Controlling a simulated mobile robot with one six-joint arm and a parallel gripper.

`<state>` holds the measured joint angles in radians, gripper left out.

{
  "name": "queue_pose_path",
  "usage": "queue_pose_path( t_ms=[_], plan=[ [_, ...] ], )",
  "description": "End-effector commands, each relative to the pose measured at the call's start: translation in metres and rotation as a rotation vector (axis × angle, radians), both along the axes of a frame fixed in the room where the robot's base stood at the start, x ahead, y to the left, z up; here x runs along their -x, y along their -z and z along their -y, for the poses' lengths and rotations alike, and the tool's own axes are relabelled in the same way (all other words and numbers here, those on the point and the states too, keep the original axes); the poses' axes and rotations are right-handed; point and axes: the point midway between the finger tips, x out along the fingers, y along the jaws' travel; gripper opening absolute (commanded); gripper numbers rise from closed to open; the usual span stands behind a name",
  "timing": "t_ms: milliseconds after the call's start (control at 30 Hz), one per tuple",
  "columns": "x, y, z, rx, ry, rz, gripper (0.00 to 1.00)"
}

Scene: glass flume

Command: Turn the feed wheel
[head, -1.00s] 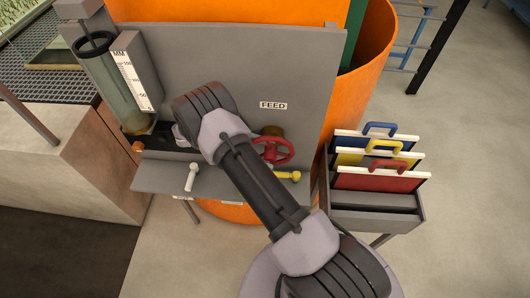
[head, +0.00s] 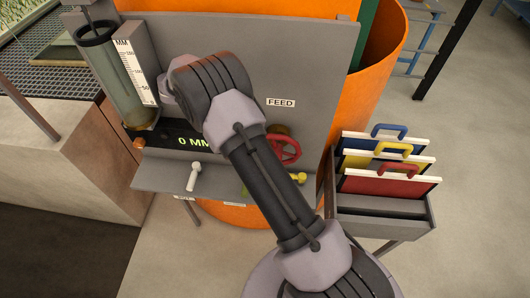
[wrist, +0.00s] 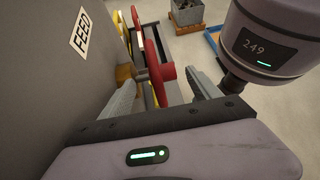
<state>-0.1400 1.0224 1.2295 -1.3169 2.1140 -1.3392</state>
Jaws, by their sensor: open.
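The red feed wheel (head: 287,148) stands on the grey panel below the FEED label (head: 281,102). In the head view my arm covers its left part. In the wrist view the wheel (wrist: 158,62) shows nearly edge-on, ahead of my gripper (wrist: 161,80). The two grey fingers are wide apart, one to each side of the wheel in the picture. Nothing is held, and I cannot tell whether a finger touches the rim. In the head view the fingers are hidden behind my arm.
A white lever (head: 193,176) and a yellow handle (head: 294,179) sit on the ledge beside the wheel. A glass cylinder (head: 118,82) stands left. A rack (head: 385,212) with handled coloured plates is right, with open floor beyond.

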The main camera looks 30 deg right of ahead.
Motion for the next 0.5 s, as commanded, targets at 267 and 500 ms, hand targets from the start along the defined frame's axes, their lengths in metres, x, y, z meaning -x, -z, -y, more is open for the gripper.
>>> queue_pose_path(
  t_ms=[267, 500],
  plan=[
    [0.038, -0.065, 0.036, -0.520, 0.073, 0.330, 0.72],
    [0.048, -0.113, 0.054, -0.758, -0.033, 0.612, 0.72]
  ],
)
